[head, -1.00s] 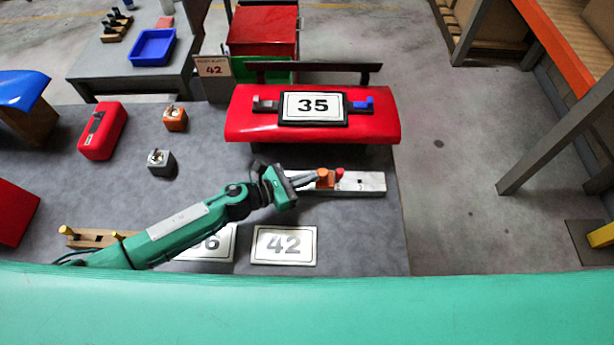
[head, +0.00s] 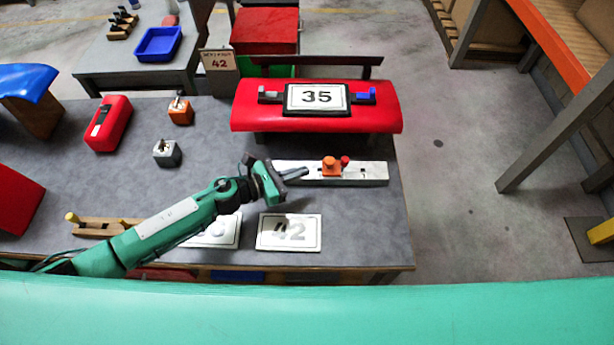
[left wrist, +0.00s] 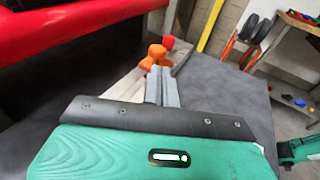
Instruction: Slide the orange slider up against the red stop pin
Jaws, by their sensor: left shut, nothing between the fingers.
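The orange slider (head: 330,166) sits on a pale rail (head: 373,173) near the table's right end. The red stop pin (head: 345,160) stands just right of it. The two look side by side; I cannot tell whether they touch. In the left wrist view the slider (left wrist: 154,58) shows just beyond the fingertips, with the red pin (left wrist: 168,41) behind it. My left gripper (head: 304,172) is shut and empty, left of the slider over the rail's left part, with a small gap between. It also shows in the left wrist view (left wrist: 161,75). My right gripper is out of view.
A red curved stand with a 35 plate (head: 316,97) is behind the rail. A red box (head: 108,124), an orange block (head: 180,114) and a grey block (head: 167,153) stand at left. The table ends right of the rail.

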